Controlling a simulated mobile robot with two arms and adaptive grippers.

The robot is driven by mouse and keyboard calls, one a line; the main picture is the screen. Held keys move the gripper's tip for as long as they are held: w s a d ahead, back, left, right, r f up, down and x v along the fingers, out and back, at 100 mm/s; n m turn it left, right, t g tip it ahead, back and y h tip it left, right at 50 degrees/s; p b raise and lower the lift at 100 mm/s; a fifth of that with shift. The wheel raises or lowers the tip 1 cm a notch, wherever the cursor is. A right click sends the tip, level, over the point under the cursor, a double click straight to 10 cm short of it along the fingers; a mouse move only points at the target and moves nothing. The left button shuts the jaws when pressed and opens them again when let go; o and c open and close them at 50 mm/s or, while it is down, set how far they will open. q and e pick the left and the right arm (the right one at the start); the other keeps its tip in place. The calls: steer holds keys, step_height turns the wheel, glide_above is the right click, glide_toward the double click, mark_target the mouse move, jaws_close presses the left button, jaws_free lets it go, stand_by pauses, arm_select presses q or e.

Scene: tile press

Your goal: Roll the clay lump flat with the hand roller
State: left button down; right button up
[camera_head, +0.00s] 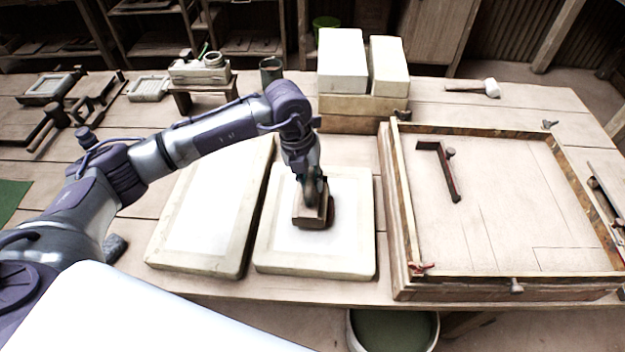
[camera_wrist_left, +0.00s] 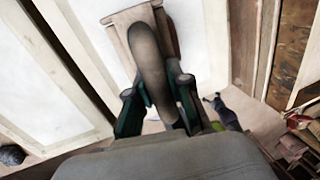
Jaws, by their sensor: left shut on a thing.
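My left gripper (camera_head: 313,188) reaches down over the right-hand white board (camera_head: 345,245). It is shut on a brown wooden tool, which looks like the hand roller (camera_head: 309,217). In the left wrist view, the roller's rounded handle (camera_wrist_left: 149,62) stands between the green fingers (camera_wrist_left: 158,104), and its wooden body shows beyond. The roller is low over the board, and I cannot tell whether it touches. A darker brown edge beside it may be the clay lump (camera_head: 329,212), mostly hidden by the roller and gripper. My right gripper is not in view.
A second white board (camera_head: 205,215) lies just left. A large wooden frame (camera_head: 394,215) stands at right with a tool (camera_head: 440,170) inside. White blocks (camera_head: 342,62) stand on a wooden base behind. A bucket (camera_head: 392,332) sits below the table's front edge.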

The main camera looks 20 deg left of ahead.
arm_select(q)
steer(key=shift+w+d+f, duration=0.1)
steer(key=shift+w+d, duration=0.05)
steer(key=shift+d, duration=0.55)
steer(key=shift+w+d, duration=0.1)
steer(key=shift+d, duration=0.6)
steer(key=shift+w+d, duration=0.2)
steer(key=shift+d, duration=0.2)
steer(key=shift+s+a+f+b, duration=0.15)
steer(key=shift+s+a+b, duration=0.05)
steer(key=shift+a, duration=0.45)
steer(key=shift+s+a+f+b, duration=0.15)
steer(key=shift+s+a+b, duration=0.05)
steer(key=shift+a, duration=0.45)
steer(key=shift+s+a+f+b, duration=0.15)
steer(key=shift+s+a+b, duration=0.05)
steer(key=shift+a, duration=0.45)
steer(key=shift+w+d, duration=0.25)
steer(key=shift+d, duration=0.75)
steer(key=shift+r, duration=0.1)
step_height(320, 180, up, 7)
steer(key=p, duration=0.4)
steer(key=shift+w+r, duration=0.15)
